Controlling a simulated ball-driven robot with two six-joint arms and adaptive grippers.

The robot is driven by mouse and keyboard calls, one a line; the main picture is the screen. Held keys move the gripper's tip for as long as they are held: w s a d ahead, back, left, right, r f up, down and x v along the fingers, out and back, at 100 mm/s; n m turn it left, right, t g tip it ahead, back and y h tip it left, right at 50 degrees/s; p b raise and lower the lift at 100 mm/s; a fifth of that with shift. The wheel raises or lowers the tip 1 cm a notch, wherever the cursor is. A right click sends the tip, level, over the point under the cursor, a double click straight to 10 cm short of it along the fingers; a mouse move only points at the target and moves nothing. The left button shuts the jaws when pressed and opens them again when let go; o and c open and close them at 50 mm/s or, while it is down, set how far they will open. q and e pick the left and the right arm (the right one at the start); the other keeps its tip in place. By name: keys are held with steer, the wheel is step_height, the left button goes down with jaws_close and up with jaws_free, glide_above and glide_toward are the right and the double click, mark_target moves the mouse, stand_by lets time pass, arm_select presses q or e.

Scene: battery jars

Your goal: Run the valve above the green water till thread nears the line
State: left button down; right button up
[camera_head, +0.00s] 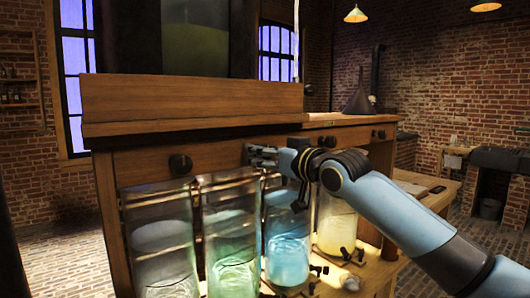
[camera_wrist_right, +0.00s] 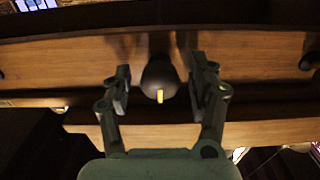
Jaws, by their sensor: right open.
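The green water jar (camera_head: 230,245) stands second from left in a row of glass jars, between a clear one (camera_head: 160,245) and a blue one (camera_head: 288,250). My right gripper (camera_head: 263,156) is at the bench front above the green and blue jars, hiding the valve there. In the right wrist view a dark round valve knob (camera_wrist_right: 158,72) with a pale yellow mark pointing down sits between the two open fingers of this gripper (camera_wrist_right: 164,80). A gap shows on both sides of the knob. My left gripper is out of view.
Other valve knobs show above the clear jar (camera_head: 180,164) and farther right (camera_head: 327,140). A yellow water jar (camera_head: 336,225) stands beyond the blue one, partly behind my right arm. Small black taps (camera_head: 320,270) stick out low in front. A wooden ledge (camera_head: 190,125) overhangs the knobs.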

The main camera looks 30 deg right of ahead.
steer(key=shift+w, duration=0.2)
steer(key=shift+c, duration=0.2)
steer(key=c, duration=1.2)
jaws_close()
steer(key=shift+n, duration=0.3)
steer(key=n+b, duration=0.1)
steer(key=n, duration=0.2)
steer(key=shift+f, duration=0.1)
steer(key=shift+n+b, duration=0.55)
steer(key=shift+n, duration=1.05)
